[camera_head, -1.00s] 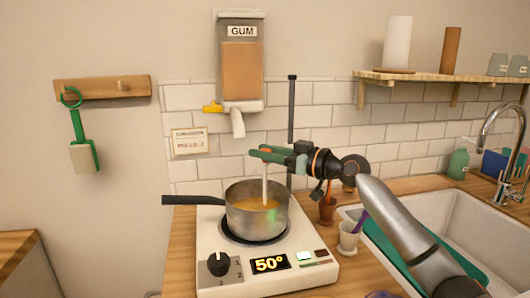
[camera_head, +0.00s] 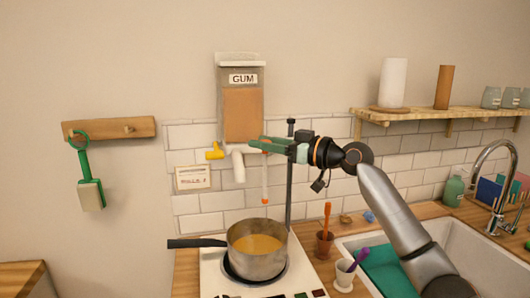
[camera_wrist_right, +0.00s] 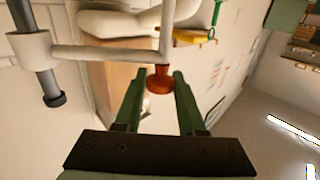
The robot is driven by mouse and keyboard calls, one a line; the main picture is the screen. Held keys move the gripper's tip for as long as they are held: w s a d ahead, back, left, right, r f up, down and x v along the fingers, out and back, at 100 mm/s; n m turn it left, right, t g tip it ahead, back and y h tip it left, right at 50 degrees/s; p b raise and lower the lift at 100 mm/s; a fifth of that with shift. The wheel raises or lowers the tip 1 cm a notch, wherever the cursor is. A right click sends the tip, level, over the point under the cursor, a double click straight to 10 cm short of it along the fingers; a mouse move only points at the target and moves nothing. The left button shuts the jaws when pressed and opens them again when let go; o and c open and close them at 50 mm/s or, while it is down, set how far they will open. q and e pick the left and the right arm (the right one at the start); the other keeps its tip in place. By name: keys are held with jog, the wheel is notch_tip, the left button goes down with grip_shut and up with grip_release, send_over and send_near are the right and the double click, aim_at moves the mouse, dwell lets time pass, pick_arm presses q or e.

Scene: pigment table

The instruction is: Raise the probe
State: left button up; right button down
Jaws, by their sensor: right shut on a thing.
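The probe (camera_head: 265,182) is a thin pale upright rod with an orange-red lower end. It hangs above the pot (camera_head: 257,262), clear of the yellow-orange liquid (camera_head: 258,244). My right gripper (camera_head: 262,144) is at the top of the probe, in front of the dispenser's lower part. In the right wrist view its green fingers are shut on the red knob (camera_wrist_right: 160,80). A white crossbar (camera_wrist_right: 105,54) joins the probe to a collar on the dark stand pole (camera_wrist_right: 38,55). The pole also shows in the head view (camera_head: 290,180). My left gripper is not in view.
The pot stands on a white hotplate (camera_head: 212,268), its handle (camera_head: 195,243) pointing left. The GUM dispenser (camera_head: 242,100) is on the wall close behind my gripper. Cups (camera_head: 344,276) and a sink (camera_head: 465,245) are to the right. A shelf (camera_head: 440,120) is at upper right.

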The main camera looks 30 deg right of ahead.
notch_tip(320, 180, up, 4)
jog(key=shift+f+p, duration=0.1)
jog(key=shift+p, duration=0.7)
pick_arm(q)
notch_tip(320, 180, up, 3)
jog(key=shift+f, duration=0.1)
pick_arm(e)
jog(key=shift+d+r, duration=0.1)
jog(key=shift+r, duration=0.2)
jog(key=c, duration=0.9)
grip_release()
jog(key=o, duration=0.4)
jog(key=shift+f, duration=0.2)
